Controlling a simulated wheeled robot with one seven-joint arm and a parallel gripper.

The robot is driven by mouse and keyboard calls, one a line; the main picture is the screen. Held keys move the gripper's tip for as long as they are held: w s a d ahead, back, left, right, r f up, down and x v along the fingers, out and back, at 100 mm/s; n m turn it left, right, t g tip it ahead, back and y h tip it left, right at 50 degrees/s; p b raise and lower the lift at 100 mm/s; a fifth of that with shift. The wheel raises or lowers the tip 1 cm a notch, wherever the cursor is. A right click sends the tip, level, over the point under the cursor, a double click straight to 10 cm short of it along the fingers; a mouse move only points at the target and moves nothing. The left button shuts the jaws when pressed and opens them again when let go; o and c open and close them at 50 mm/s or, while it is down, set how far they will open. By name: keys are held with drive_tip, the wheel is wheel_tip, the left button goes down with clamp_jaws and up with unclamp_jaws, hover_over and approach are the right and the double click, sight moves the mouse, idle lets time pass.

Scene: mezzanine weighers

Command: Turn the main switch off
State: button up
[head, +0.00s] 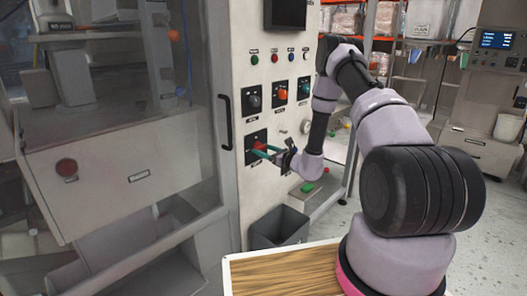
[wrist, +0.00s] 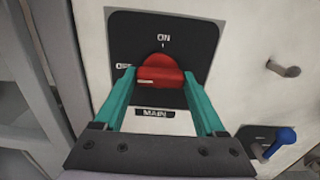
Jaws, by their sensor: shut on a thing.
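The main switch is a red rotary knob (head: 259,145) on a black plate low on the pale cabinet panel. In the wrist view the red knob (wrist: 158,72) sits above a label reading MAIN, with ON above it and a partly covered mark, seemingly OFF, at its left. Its grip bar lies nearly level, with a pale line at the bar's left part. My gripper (head: 268,151) reaches the panel from the right. In the wrist view the teal fingers of my gripper (wrist: 158,82) are shut on the red knob, one at each side.
Other knobs, black (head: 252,98) and orange (head: 282,94), sit above the switch. A door handle (head: 225,122) is to the left. A blue-ended lever (wrist: 280,142) is at lower right in the wrist view. A grey bin (head: 279,228) stands below.

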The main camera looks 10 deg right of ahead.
drive_tip(key=shift+f, duration=0.1)
drive_tip(key=o, duration=1.3)
drive_tip(key=v, duration=1.1)
drive_tip(key=s+a+r+n+g+y, duration=0.35)
drive_tip(key=a+r+n+g, duration=0.2)
drive_tip(key=r, duration=0.45)
drive_tip(key=s+a+r+n+g+y, duration=0.2)
drive_tip(key=s+a+r+n+g, duration=0.3)
drive_tip(key=r, duration=0.5)
drive_tip(key=s+a+r+n+g+h, duration=0.1)
drive_tip(key=s+r+n+g+h, duration=0.35)
drive_tip(key=s+r+n, duration=0.45)
drive_tip(key=s+d+r+n+t+h, duration=0.1)
drive_tip(key=s+d+r+t+h, duration=0.1)
drive_tip(key=s+d+h, duration=0.1)
drive_tip(key=s+d+r+n+t+h, duration=0.2)
drive_tip(key=s+d+r+t+h, duration=0.1)
drive_tip(key=s, duration=0.3)
drive_tip(key=s+d+r+n+t+h, duration=0.2)
drive_tip(key=s+d+r+h, duration=0.1)
drive_tip(key=s+d, duration=0.1)
drive_tip(key=shift+s+d+t+h, duration=0.3)
drive_tip(key=shift+s+d, duration=0.1)
drive_tip(key=shift+s, duration=0.1)
